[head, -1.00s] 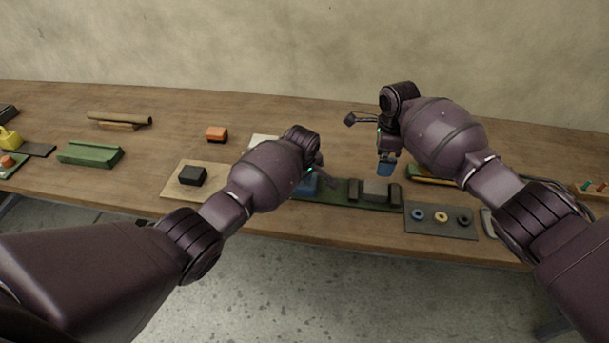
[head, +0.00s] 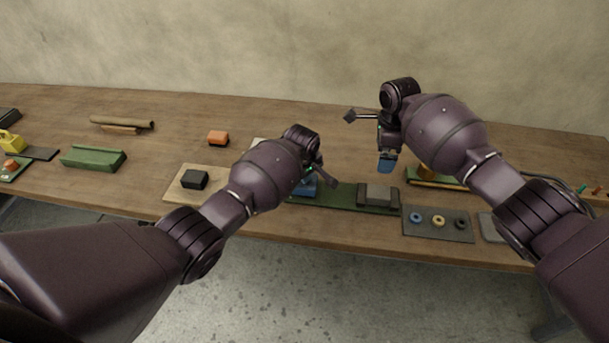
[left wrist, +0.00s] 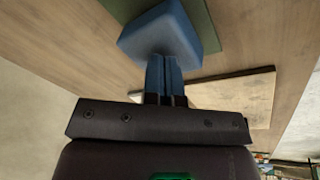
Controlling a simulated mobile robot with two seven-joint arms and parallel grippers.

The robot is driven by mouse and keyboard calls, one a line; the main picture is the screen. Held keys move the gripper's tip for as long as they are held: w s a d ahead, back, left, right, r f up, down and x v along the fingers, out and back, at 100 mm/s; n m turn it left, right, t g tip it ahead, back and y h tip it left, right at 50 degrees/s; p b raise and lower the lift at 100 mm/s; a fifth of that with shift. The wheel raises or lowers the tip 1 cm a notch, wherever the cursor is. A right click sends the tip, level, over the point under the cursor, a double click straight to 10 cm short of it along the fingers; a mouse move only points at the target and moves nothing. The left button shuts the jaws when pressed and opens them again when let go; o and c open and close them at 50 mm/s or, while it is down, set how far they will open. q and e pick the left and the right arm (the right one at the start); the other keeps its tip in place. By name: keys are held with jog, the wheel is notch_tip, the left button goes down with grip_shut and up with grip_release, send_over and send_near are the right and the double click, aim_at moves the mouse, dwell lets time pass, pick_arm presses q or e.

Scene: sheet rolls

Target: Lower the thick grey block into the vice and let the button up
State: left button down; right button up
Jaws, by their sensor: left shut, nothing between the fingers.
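The thick grey block (head: 378,192) sits in the vice, between two dark green jaws on a long green base (head: 335,196). My left gripper (head: 307,179) is over the left end of this base, at a blue button block. In the left wrist view its blue fingers (left wrist: 164,78) are shut together with nothing between them. Their tips are at the blue button (left wrist: 158,34); I cannot tell whether they touch it. My right gripper (head: 386,165) points down above and behind the grey block, apart from it. Its blue fingertips show, but not whether they are parted.
A black block (head: 194,179) lies on a pale board to the left. An orange block (head: 218,138) and a green trough (head: 93,158) are farther left. A grey plate with coloured rings (head: 438,222) lies right of the vice. The table's back middle is clear.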

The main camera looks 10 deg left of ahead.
pick_arm(q)
jog(key=shift+w+p+v, duration=0.25)
jog(key=shift+p+v, duration=0.7)
jog(key=shift+v, duration=0.05)
jog(key=shift+w+p+v, duration=0.25)
jog(key=shift+p+v, duration=0.7)
jog(key=shift+v, duration=0.05)
jog(key=shift+w+p+v, duration=0.2)
jog(key=shift+p+v, duration=0.4)
jog(key=shift+v, duration=0.15)
jog(key=shift+w+p+v, duration=0.15)
jog(key=shift+p+v, duration=0.4)
jog(key=shift+v, duration=0.2)
jog(key=shift+r, duration=0.1)
